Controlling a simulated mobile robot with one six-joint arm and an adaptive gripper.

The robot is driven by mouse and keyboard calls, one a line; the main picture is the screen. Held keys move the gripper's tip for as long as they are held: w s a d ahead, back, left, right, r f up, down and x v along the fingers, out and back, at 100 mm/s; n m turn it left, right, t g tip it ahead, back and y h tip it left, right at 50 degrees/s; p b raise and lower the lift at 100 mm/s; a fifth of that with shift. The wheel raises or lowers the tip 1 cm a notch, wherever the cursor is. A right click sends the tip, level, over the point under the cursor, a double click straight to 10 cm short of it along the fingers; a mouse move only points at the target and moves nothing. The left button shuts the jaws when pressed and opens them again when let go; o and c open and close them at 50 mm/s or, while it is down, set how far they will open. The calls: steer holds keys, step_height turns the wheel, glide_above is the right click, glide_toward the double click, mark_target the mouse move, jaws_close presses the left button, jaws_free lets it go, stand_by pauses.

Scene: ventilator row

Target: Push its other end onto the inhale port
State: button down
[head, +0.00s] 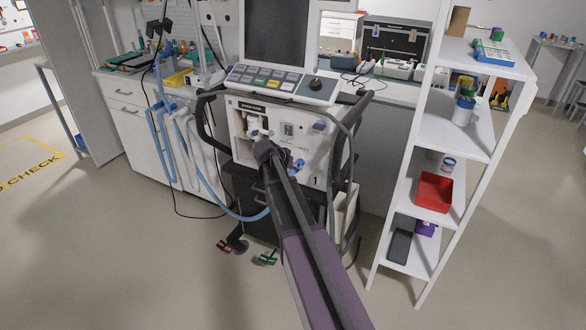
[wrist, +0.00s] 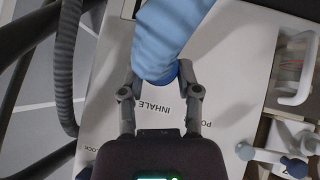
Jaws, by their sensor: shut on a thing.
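My gripper (wrist: 160,76) is shut on the dark blue cuff at the end of a light blue corrugated hose (wrist: 172,32). The fingers grip the cuff from both sides, close to the white front panel (wrist: 222,62) of the ventilator. The word INHALE (wrist: 168,107) is printed on the panel just beside the cuff. The inhale port itself is hidden behind the hose end, so I cannot tell whether the cuff is on it or short of it. In the head view my arm reaches the ventilator (head: 322,150), and the hose (head: 243,214) loops low on its left.
A clear container with a white handle (wrist: 297,82) and pale blue fittings (wrist: 262,154) stand at the right of the wrist view. A dark corrugated tube (wrist: 63,70) runs down the left. A white shelf unit (head: 410,215) stands right of the ventilator; floor in front is mostly clear.

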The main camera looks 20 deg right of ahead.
steer(key=shift+w+d, duration=0.25)
steer(key=shift+d, duration=0.1)
stand_by(0.9)
steer(key=shift+c, duration=1.2)
jaws_free()
steer(key=s+a+f+n+g+y, duration=0.1)
steer(key=s+a+f+n+y, duration=0.15)
steer(key=s+a, duration=0.6)
steer(key=s+a+f+n+g+y, duration=0.1)
steer(key=s+a+n+y, duration=0.25)
steer(key=s+a, duration=0.45)
steer(key=s+a+f+n+g+y, duration=0.1)
steer(key=s+a+f+n+y, duration=0.15)
steer(key=s+a, duration=0.55)
step_height(320, 180, up, 23)
steer(key=s+d+p, duration=0.1)
steer(key=p, duration=2.1)
steer(key=shift+s+d+f+n, duration=0.15)
steer(key=shift+s+d+n, duration=0.05)
steer(key=shift+s+n, duration=0.2)
